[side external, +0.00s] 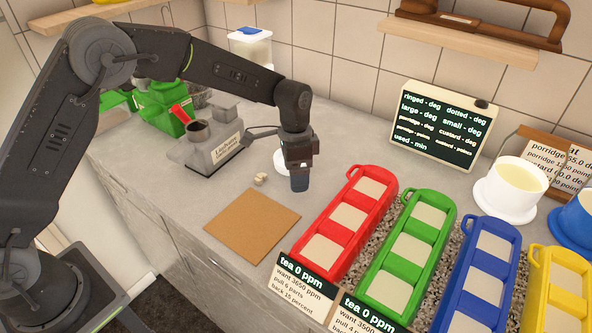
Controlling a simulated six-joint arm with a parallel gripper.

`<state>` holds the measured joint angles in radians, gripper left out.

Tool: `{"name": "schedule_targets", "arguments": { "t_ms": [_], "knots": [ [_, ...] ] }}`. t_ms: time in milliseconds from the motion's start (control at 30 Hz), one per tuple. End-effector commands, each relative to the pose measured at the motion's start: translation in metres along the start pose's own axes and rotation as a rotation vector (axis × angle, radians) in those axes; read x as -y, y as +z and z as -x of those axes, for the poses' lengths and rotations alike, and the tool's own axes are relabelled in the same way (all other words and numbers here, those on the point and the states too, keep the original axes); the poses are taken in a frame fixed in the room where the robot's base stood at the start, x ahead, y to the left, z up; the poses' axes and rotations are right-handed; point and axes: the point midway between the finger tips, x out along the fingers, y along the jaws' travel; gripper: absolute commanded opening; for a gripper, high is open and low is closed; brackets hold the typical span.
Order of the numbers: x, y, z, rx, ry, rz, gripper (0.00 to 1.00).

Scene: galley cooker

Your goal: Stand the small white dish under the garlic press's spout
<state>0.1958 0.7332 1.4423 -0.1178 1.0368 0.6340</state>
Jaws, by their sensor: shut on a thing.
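My gripper (299,184) points down over the grey counter, right of the garlic press. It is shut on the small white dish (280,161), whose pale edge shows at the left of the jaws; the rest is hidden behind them. I cannot tell whether the dish touches the counter. The grey garlic press (213,150) stands to the left, with a labelled front, a dark round cup and a red part beside it. Its spout is not clear in this view. The dish is apart from the press.
Pale garlic-like pieces (260,179) lie near a brown board (245,224). Red (324,267) and green (385,287) trays stand right of the board, with blue and yellow ones beyond. A green machine (160,105) is behind the press. A dark sign (438,125) stands at the back.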

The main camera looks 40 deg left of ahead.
Motion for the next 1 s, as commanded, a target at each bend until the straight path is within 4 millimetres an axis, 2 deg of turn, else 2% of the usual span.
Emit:
{"name": "schedule_targets", "arguments": {
  "t_ms": [100,133,367,567,700,867,1000],
  "knots": [
    [0.0,0.0,-0.003,0.0,0.0,0.0,0.52],
    [0.0,0.0,-0.003,0.0,0.0,0.0,0.78],
    [0.0,0.0,-0.003,0.0,0.0,0.0,1.0],
    [0.0,0.0,-0.002,0.0,0.0,0.0,1.0],
    [0.0,0.0,0.005,-0.001,-0.001,0.0,1.0],
    [0.001,-0.001,0.032,-0.004,-0.003,0.0,1.0],
    [0.001,0.0,0.062,-0.003,-0.003,0.001,1.0]
  ]
}}
